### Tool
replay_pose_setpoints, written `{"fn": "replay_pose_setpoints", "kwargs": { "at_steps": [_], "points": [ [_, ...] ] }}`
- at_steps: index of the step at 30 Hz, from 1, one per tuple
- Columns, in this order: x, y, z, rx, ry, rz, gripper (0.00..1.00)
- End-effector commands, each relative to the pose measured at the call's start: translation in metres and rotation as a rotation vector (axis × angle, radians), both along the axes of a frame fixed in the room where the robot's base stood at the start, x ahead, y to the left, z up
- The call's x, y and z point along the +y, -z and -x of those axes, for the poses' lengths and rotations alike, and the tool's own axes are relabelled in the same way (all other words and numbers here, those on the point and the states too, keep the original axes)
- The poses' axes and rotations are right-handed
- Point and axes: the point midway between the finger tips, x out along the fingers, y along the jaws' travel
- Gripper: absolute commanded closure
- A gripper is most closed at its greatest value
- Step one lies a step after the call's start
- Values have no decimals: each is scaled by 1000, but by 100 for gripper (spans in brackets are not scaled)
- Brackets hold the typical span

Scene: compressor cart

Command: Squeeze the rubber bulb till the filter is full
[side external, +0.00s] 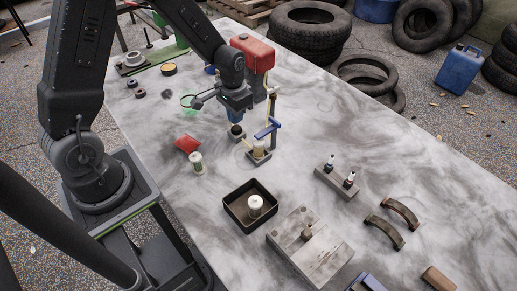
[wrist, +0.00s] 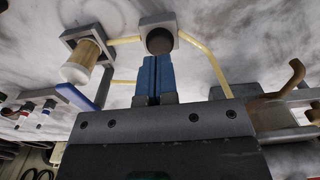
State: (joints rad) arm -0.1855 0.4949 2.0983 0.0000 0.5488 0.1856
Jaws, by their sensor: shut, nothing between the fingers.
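The dark rubber bulb (side external: 236,131) sits in a small grey holder on the table, right below my gripper (side external: 235,118). In the wrist view the round bulb (wrist: 159,41) lies just past the tips of my blue fingers (wrist: 153,62). The fingers are together with nothing between them; I cannot tell if the tips touch the bulb. Pale yellow hoses run from both sides of the bulb's holder. One leads toward the filter (wrist: 88,57), which has a tan body and a whitish end. The filter (side external: 258,148) stands beside a post with a blue lever (side external: 268,130). Its fill level is unclear.
A red tank (side external: 253,52) stands close behind my gripper. A black tray (side external: 239,214) holds a white-topped cup-like part. A red cloth-like piece (side external: 188,144) and a small jar (side external: 196,163) lie left. Bare table lies between.

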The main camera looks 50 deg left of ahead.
Motion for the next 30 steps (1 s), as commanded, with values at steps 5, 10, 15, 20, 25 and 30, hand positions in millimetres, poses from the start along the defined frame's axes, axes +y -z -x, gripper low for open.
{"fn": "replay_pose_setpoints", "kwargs": {
  "at_steps": [5,10,15,20,25,30],
  "points": [
    [0,6,0,0,0,0,100],
    [0,12,0,1,0,0,100],
    [0,18,0,0,0,0,100],
    [0,23,0,1,0,0,100],
    [0,26,0,0,0,0,100],
    [0,24,0,0,0,0,100]
  ]
}}
